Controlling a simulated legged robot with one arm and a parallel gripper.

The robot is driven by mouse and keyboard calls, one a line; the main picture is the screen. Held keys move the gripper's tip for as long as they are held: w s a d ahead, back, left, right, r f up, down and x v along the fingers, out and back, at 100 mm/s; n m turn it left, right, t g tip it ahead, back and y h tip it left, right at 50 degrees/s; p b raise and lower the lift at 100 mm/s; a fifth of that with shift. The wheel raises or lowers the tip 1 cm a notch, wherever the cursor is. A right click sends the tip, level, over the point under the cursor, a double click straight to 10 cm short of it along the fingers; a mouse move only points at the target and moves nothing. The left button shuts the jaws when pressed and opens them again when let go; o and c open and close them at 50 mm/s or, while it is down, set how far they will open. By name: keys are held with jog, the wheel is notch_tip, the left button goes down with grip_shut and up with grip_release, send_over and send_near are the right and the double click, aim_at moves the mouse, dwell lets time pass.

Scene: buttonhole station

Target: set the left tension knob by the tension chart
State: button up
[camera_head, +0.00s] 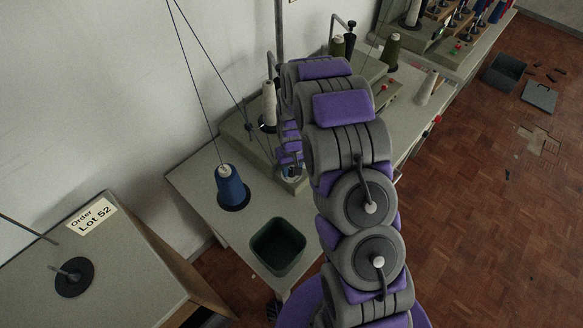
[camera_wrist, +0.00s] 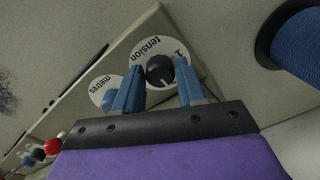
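In the wrist view a black knob (camera_wrist: 160,68) sits on a white round dial (camera_wrist: 148,47) marked "tension", with a "1" near its right edge. Its exact setting is too small to read. My gripper (camera_wrist: 157,78) is open, its two blue fingers standing apart, with the knob between them in the picture. I cannot tell whether either finger touches it. A second white dial (camera_wrist: 98,86) marked "metres" is to the left, with a blue knob partly behind the left finger. In the head view my arm hides the dials. I see no tension chart.
In the head view a blue spool (camera_head: 231,188) and a dark open bin (camera_head: 278,247) stand on the bench. A card reading "Order Lot 52" (camera_head: 92,216) lies on the left table. White cones and machines stand behind my arm.

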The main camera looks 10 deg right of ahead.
jog(key=o, duration=0.3)
notch_tip(320, 180, up, 17)
jog(key=shift+w+d+r+p, duration=0.1)
jog(key=shift+r+p, duration=0.05)
jog(key=shift+p, duration=1)
